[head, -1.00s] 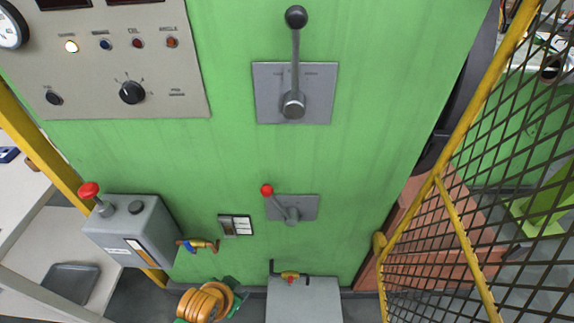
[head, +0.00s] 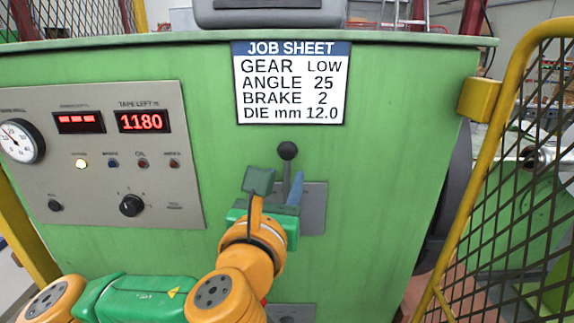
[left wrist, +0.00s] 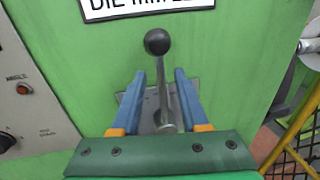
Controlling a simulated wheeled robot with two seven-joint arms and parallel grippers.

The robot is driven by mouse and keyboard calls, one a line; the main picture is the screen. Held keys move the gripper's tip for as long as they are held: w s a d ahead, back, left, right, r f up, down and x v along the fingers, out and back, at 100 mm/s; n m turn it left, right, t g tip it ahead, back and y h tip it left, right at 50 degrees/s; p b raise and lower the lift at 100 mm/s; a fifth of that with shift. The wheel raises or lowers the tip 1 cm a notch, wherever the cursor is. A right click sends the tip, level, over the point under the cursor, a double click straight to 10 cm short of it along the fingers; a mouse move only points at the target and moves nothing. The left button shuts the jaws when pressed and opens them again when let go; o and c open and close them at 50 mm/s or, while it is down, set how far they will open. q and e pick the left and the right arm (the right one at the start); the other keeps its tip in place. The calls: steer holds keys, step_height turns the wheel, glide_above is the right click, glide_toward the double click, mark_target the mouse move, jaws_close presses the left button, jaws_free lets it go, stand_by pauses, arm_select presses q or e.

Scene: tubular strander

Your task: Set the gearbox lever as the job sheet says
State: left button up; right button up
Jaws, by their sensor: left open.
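The job sheet (head: 291,84) on the green cabinet reads GEAR LOW, ANGLE 25, BRAKE 2, DIE mm 12.0. Below it the gearbox lever, with a black ball knob (head: 287,150), points up from a grey plate (head: 315,210). My left gripper (head: 278,185) is in front of the plate and hides much of the lever in the head view. In the left wrist view the lever's knob (left wrist: 158,41) and rod show between the two blue fingers of the open left gripper (left wrist: 160,76). Contact with the rod cannot be told. The plate's markings are not readable. My right gripper is not in view.
A control panel (head: 100,160) with a gauge, red displays and a knob is on the left. A yellow-framed mesh guard (head: 520,170) stands at the right. A second grey plate (head: 292,312) lies low on the cabinet, partly hidden by my arm.

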mark_target(287, 174)
arm_select(q)
steer(key=w, duration=0.3)
steer(key=shift+w+d+p, duration=0.15)
steer(key=shift+d+p, duration=0.2)
steer(key=shift+p, duration=0.05)
jaws_close()
stand_by(1.0)
